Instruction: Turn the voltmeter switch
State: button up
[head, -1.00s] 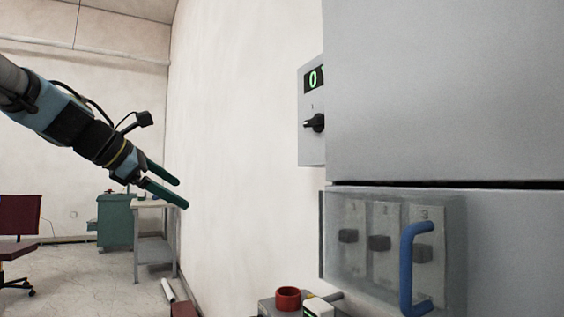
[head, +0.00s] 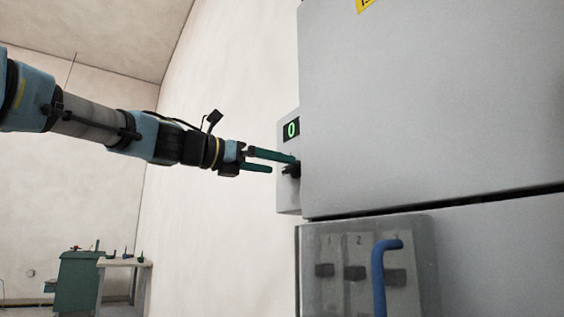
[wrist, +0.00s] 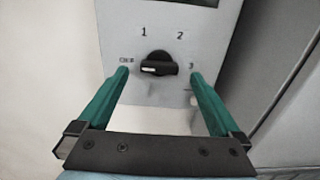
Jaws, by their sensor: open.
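The voltmeter switch is a black rotary knob (wrist: 158,65) on a light grey panel (wrist: 122,45), with marks 1, 2 and 3 and a fourth label at the left. In the head view the knob (head: 291,170) is partly hidden by my gripper (head: 283,164). The green display (head: 291,129) above it reads 0. My gripper is open, and in the wrist view its green fingers (wrist: 160,75) stand left and right of the knob, with gaps on both sides. Contact is not visible.
A large grey cabinet (head: 430,100) stands right of the panel. Below it is a clear-covered box (head: 318,240) with several numbered switches and a blue handle (head: 379,270). A green cabinet (head: 80,278) and table stand far left. The wall left of the panel is bare.

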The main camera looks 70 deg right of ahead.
aim_at(288, 168)
jog(key=shift+p+x, duration=0.3)
jog(key=shift+x, duration=1.15)
jog(key=c, duration=1.4)
jog(key=m+b, duration=0.1)
jog(key=m, duration=0.5)
jog(key=shift+f+b, duration=0.1)
jog(key=shift+b, duration=0.2)
jog(key=m+b, duration=0.1)
jog(key=m, duration=0.4)
jog(key=shift+m, duration=0.3)
jog(key=shift+b, duration=0.3)
